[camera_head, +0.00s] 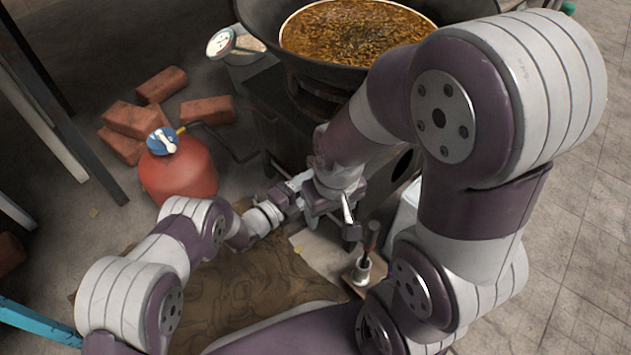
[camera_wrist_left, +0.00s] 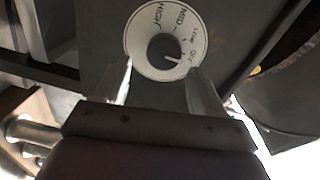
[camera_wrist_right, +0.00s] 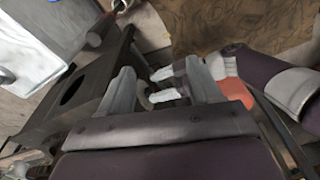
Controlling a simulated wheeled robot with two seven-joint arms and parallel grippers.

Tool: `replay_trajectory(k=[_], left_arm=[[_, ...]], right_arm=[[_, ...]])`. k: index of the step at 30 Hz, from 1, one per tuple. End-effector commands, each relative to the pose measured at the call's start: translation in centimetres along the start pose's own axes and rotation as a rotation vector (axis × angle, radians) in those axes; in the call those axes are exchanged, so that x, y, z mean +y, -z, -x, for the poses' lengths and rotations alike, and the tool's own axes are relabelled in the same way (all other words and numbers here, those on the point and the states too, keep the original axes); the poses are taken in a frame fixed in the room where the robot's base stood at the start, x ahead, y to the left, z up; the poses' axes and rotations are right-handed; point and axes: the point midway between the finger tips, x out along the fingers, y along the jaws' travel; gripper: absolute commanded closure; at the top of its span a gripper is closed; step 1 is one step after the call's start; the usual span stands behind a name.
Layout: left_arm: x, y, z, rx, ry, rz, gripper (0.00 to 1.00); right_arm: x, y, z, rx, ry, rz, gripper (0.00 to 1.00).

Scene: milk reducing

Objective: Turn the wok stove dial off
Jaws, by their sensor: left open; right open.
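The wok stove (camera_head: 290,135) stands in the upper middle of the head view, with a dark wok (camera_head: 262,28) on top. The head view hides the dial. My right gripper (camera_head: 332,208) is open at the stove front, close to the left gripper (camera_wrist_right: 168,85), which shows between its fingers in the right wrist view.
A red gas tank (camera_head: 180,178) and several bricks (camera_head: 207,110) lie left of the stove. A small board (camera_head: 352,283) with a cup and a red-handled tool is below the stove, beside a brown mat (camera_head: 265,285). Tiled floor (camera_head: 580,230) at right is clear.

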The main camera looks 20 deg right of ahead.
Motion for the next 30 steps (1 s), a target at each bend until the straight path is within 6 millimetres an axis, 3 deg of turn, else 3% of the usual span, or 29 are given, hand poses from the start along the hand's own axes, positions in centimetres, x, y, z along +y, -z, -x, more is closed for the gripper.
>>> replay_trajectory(k=[1, 3, 9, 12, 30], left_arm=[[-0.9, 0.1, 1.4, -0.004, -0.002, 0.003, 0.3], [-1.1, 0.3, 3.4, -0.006, -0.002, 0.004, 0.3], [-0.7, 0.7, 8.3, -0.006, 0.0, 0.002, 0.3], [-0.5, 0.8, 9.7, -0.006, 0.0, 0.0, 0.3], [-0.1, 0.9, 10.4, -0.004, 0.0, -0.001, 0.3]], right_arm=[[0.0, 0.2, 1.7, 0.001, 0.0, 0.0, 0.36], [0.0, 0.4, 3.0, 0.001, 0.0, 0.0, 0.36], [0.0, 0.6, 5.1, 0.001, 0.0, 0.0, 0.36], [0.0, 0.7, 5.5, 0.001, 0.0, 0.0, 0.36], [0.0, 0.7, 5.5, 0.001, 0.0, 0.0, 0.36]])
